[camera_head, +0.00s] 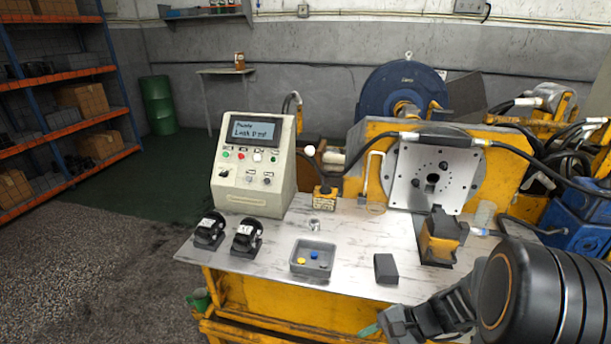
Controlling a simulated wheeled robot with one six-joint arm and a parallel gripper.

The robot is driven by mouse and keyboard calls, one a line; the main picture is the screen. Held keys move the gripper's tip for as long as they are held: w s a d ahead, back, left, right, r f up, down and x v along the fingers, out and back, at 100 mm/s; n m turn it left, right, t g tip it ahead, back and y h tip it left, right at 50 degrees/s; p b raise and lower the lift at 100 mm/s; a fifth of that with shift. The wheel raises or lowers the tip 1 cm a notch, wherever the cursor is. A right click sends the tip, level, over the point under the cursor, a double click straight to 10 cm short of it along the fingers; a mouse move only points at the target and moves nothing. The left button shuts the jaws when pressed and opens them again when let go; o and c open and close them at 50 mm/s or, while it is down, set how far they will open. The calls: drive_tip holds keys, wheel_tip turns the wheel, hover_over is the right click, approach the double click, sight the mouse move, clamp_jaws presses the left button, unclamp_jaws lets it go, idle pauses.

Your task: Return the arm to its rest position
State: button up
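My arm comes in at the lower right, with a large black rounded link close to the camera. My gripper (398,322) shows dark grey at the lower right, in front of the table's front edge. The hydraulic motor test bench has a white worktop (345,230) on a yellow frame. A steel plate with holes (436,178) stands upright at its back right.
On the worktop are a control box (254,163) with a lit screen, two black motors (208,231) (247,235), a grey tray (312,258) with small coloured parts, a dark block (386,268) and a yellow-and-black fixture (440,237). Shelves (65,125) stand left; floor there is clear.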

wheel_tip(320, 180, up, 24)
drive_tip(key=d+n+t+h+p, duration=0.2)
drive_tip(key=n+t+h+p, duration=0.2)
drive_tip(key=n+h+p, duration=0.6)
drive_tip(key=shift+n+h+p, duration=0.3)
drive_tip(key=shift+n+h, duration=0.2)
drive_tip(key=shift+s+a, duration=0.1)
drive_tip(key=shift+a, duration=0.1)
